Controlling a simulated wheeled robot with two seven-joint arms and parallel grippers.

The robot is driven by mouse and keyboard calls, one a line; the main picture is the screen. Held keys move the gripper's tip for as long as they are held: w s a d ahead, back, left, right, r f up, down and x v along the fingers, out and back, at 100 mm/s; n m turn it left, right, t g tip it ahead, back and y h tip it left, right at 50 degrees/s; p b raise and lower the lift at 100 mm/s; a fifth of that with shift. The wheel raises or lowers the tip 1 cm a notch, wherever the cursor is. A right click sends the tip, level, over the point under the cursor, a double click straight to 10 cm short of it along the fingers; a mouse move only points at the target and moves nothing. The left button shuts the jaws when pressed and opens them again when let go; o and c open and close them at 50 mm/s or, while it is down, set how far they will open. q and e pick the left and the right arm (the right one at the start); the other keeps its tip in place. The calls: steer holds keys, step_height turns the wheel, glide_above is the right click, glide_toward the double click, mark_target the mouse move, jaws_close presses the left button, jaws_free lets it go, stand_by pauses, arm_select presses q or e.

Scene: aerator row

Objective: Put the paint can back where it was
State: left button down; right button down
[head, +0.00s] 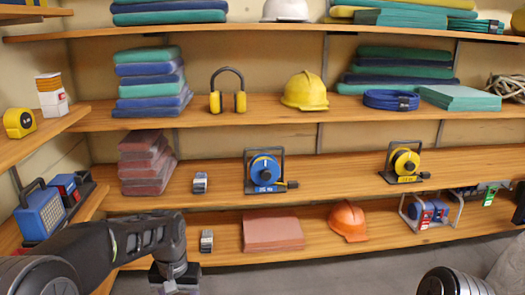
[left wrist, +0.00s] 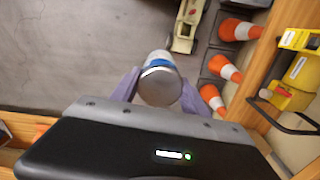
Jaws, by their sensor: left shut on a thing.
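My left gripper (head: 176,284) is low in front of the shelves, at the bottom of the head view. In the left wrist view the gripper (left wrist: 160,92) is shut on the paint can (left wrist: 159,80), a small cylinder with a silver end and a white and blue side, between its purple fingers. In the head view the can is hardly to be made out at the bottom edge. Two small cans stand on the shelves, one on the third shelf (head: 200,182) and one on the lowest (head: 206,240). My right gripper is not in view.
On the lowest shelf (head: 330,242) are a reddish stack (head: 272,231) and an orange helmet (head: 348,221). Above are blue (head: 265,170) and yellow (head: 405,162) cable reels. The left wrist view shows traffic cones (left wrist: 228,68) and grey floor (left wrist: 70,60).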

arm_select(q)
steer(key=s+f, duration=0.4)
steer(key=f, duration=1.1)
steer(key=shift+d, duration=0.15)
